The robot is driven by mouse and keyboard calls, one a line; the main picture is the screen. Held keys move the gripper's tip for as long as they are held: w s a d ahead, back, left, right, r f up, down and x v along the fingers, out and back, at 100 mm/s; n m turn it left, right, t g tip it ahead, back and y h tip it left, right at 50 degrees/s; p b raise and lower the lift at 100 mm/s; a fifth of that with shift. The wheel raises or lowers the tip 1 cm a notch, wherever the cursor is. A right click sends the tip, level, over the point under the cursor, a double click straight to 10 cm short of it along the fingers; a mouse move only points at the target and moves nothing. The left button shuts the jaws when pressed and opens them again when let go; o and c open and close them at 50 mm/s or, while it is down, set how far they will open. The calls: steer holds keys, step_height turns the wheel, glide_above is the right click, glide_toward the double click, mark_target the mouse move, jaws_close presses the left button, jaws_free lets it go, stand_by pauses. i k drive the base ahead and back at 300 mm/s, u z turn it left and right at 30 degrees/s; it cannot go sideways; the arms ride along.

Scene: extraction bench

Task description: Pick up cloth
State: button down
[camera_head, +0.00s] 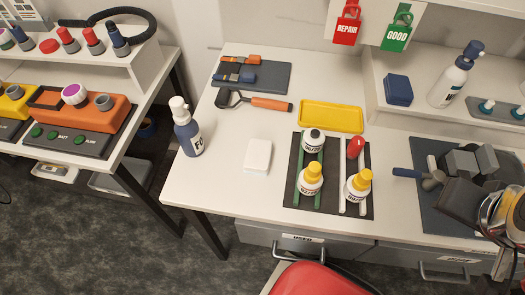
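A white, flat, folded piece that looks like the cloth (257,156) lies on the white bench, left of the centre. It lies flat and nothing covers it. My gripper (472,165) is at the right edge of the view, over a dark mat, far to the right of the cloth and apart from it. Its grey and dark parts overlap in the view, so I cannot tell whether it is open or shut.
A blue spray bottle (187,130) stands just left of the cloth. An orange-handled tool (262,102) lies behind it. A dark rack (330,200) with several bottles stands to its right. A yellow tray (331,116) is behind the rack. A red chair (320,279) is in front.

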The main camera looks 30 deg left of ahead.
mark_target(258, 153)
steer(key=u, duration=1.75)
steer(key=k, duration=0.5)
steer(key=u, duration=0.05)
steer(key=i, duration=0.5)
steer(key=z, duration=0.3)
